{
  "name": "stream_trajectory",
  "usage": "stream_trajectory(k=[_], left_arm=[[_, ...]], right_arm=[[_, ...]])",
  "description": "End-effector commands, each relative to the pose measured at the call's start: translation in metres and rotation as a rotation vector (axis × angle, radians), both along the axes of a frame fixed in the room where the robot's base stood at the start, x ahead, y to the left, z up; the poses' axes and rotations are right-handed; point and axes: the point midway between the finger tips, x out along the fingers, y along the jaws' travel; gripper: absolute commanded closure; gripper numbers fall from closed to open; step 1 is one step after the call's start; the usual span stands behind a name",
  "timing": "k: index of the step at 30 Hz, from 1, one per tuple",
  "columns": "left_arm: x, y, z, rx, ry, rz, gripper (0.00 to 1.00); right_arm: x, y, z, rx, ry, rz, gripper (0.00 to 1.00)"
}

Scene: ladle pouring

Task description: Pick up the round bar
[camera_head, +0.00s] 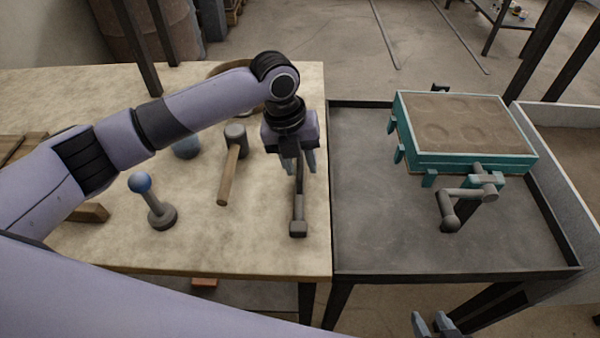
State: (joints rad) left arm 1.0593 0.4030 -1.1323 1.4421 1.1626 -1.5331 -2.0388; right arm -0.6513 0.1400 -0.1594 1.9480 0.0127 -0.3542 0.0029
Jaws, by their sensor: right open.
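The round bar (299,190) is a dark grey rod with a thicker block at its near end. It is close to the right edge of the beige table, and its far end is hidden under my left gripper. My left gripper (298,167) points down over the far part of the bar, with its light blue fingertips on either side of it. I cannot tell whether the fingers touch the bar. My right gripper (436,324) is at the bottom edge, below the dark tray table, open and empty.
On the beige table (250,255) are a mallet (229,180) with a wooden handle and a blue-knobbed tool (154,200). A teal sand-filled box (468,161) stands on the dark tray table (380,240), with a grey cranked piece (465,194) at its near side.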

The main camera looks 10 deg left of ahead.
Motion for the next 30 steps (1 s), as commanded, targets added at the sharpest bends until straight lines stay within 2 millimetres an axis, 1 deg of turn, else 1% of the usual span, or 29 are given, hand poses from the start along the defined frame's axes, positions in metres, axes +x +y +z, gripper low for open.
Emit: stream_trajectory(k=[2,5,6,16,20,23,26,29,30], left_arm=[[0.0,0.0,0.0,0.0,0.0,0.0,0.63],[0.0,0.0,0.0,0.0,0.0,0.0,0.93],[0.0,0.0,0.0,0.0,0.0,0.0,1.0],[0.001,0.0,0.003,-0.002,-0.002,0.0,1.0],[0.001,0.0,0.009,-0.002,-0.003,0.001,1.0],[0.001,0.0,0.019,-0.003,-0.005,0.001,1.0],[0.001,0.0,0.036,-0.004,-0.006,-0.001,1.0],[0.001,-0.001,0.059,-0.004,-0.007,0.0,1.0],[0.002,-0.001,0.07,-0.004,-0.008,-0.001,1.0]], right_arm=[[0.001,0.0,0.0,0.0,-0.002,0.0,0.57],[0.001,0.0,0.001,0.001,-0.003,0.0,0.57],[0.001,0.0,0.001,0.001,-0.003,0.0,0.57],[0.001,0.0,0.001,0.001,-0.004,0.0,0.57],[0.001,0.0,0.001,0.001,-0.004,0.0,0.57],[0.001,0.0,0.002,0.001,-0.004,0.0,0.57],[0.001,0.0,0.002,0.001,-0.004,0.0,0.57],[0.002,0.0,0.003,0.001,-0.004,0.0,0.57],[0.002,0.0,0.003,0.001,-0.005,0.0,0.57]])
